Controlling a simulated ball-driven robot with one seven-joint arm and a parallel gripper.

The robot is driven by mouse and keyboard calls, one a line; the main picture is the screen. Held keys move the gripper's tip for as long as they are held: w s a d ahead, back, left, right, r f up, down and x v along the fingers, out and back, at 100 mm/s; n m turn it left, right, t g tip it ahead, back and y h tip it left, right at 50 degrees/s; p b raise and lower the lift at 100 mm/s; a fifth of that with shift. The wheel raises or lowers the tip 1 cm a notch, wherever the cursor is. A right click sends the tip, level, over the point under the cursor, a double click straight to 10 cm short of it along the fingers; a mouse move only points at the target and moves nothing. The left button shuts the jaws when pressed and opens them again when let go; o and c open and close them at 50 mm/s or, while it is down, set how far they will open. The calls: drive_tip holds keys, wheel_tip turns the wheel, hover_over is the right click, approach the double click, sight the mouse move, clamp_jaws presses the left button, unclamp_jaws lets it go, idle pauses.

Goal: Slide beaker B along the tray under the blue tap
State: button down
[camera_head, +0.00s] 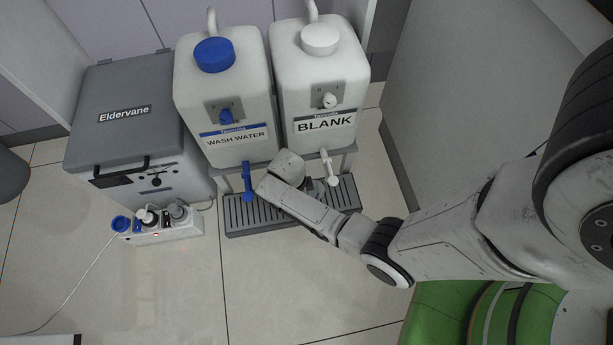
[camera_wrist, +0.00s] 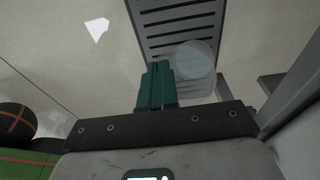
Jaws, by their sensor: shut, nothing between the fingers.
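The grey slatted tray (camera_head: 240,218) lies on the floor below the two taps; part of it shows in the wrist view (camera_wrist: 180,22). The blue tap (camera_head: 247,182) hangs over the tray's left part, under the wash water tank. A clear round beaker (camera_wrist: 195,60) shows faintly over the tray in the wrist view; no letter on it is readable. My gripper (camera_wrist: 157,72) has teal fingers, shut with nothing between them, just left of the beaker in that view. I cannot tell whether they touch it. My arm hides much of the tray's middle in the head view.
A white tap (camera_head: 328,167) hangs from the BLANK tank (camera_head: 320,75), right of the wash water tank (camera_head: 225,95). A grey-lidded Eldervane box (camera_head: 125,110) and a white unit with capped bottles (camera_head: 165,230) stand at left. The floor in front of the tray is clear.

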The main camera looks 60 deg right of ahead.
drive_tip(key=shift+w+r, duration=0.1)
drive_tip(key=shift+r, duration=0.05)
drive_tip(key=shift+r+p, duration=0.95)
drive_tip(key=shift+p, duration=0.05)
wheel_tip(320, 180, up, 10)
drive_tip(key=w+a+p, duration=0.1)
drive_tip(key=p, duration=0.4)
drive_tip(key=shift+w+f, duration=0.15)
drive_tip(key=shift+w, duration=0.1)
drive_tip(key=c, duration=1.8)
unclamp_jaws()
drive_tip(key=shift+c, duration=0.2)
